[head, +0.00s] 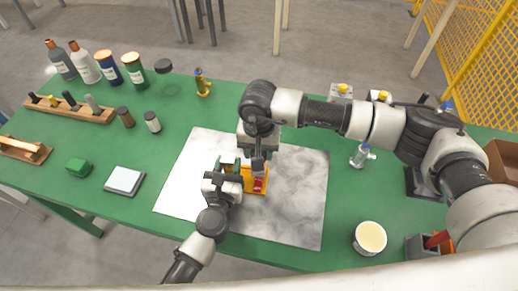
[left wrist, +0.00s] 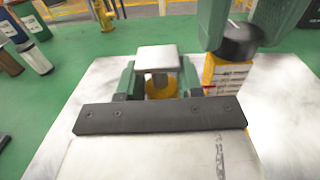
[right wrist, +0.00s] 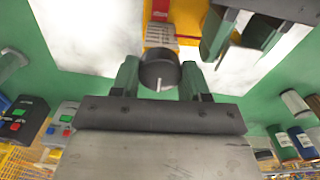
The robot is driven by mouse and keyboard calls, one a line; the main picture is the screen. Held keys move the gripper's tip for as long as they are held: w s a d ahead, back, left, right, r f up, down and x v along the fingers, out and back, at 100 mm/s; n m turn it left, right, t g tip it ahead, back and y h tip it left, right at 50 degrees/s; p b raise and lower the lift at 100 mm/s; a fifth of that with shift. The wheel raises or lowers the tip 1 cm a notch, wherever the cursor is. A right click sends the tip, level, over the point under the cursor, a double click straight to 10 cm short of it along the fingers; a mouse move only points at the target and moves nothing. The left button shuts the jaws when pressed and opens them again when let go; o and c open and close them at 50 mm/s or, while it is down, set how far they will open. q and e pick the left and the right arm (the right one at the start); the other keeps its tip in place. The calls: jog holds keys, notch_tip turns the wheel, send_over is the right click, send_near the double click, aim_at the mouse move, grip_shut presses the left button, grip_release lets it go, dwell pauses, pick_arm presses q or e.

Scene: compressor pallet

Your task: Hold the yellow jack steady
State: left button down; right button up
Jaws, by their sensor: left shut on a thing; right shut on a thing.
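The yellow jack (head: 248,180) stands on the white marbled sheet, with a red patch on its side. My left gripper (head: 230,170) is shut on the jack's post, which has a square grey top (left wrist: 158,58) and a yellow foot (left wrist: 160,88). My right gripper (head: 258,158) is shut on a round black knob (right wrist: 160,70) with a white mark, on top of the jack's yellow body (left wrist: 228,76). The two grippers are close side by side. The fingers hide part of the jack, and I cannot tell how the post joins the body.
The marbled sheet (head: 295,205) lies on a green table (head: 110,160). Bottles (head: 108,68), a wooden rack (head: 70,108), a green block (head: 78,167) and a grey-white block (head: 124,180) are at left. A cream-filled cup (head: 370,238) stands at front right. The sheet around the jack is clear.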

pick_arm(q)
jog(key=shift+a+f, duration=0.1)
jog(key=shift+f, duration=0.2)
pick_arm(e)
jog(key=m, duration=0.9)
pick_arm(q)
jog(key=shift+a, duration=0.1)
pick_arm(e)
jog(key=m, duration=0.4)
jog(key=shift+d+m, duration=0.1)
jog(key=shift+m, duration=2.5)
jog(key=o, duration=0.9)
jog(key=shift+o, duration=0.2)
pick_arm(q)
jog(key=shift+s+d, duration=0.1)
jog(key=shift+d, duration=0.1)
pick_arm(e)
notch_tip(320, 180, up, 12)
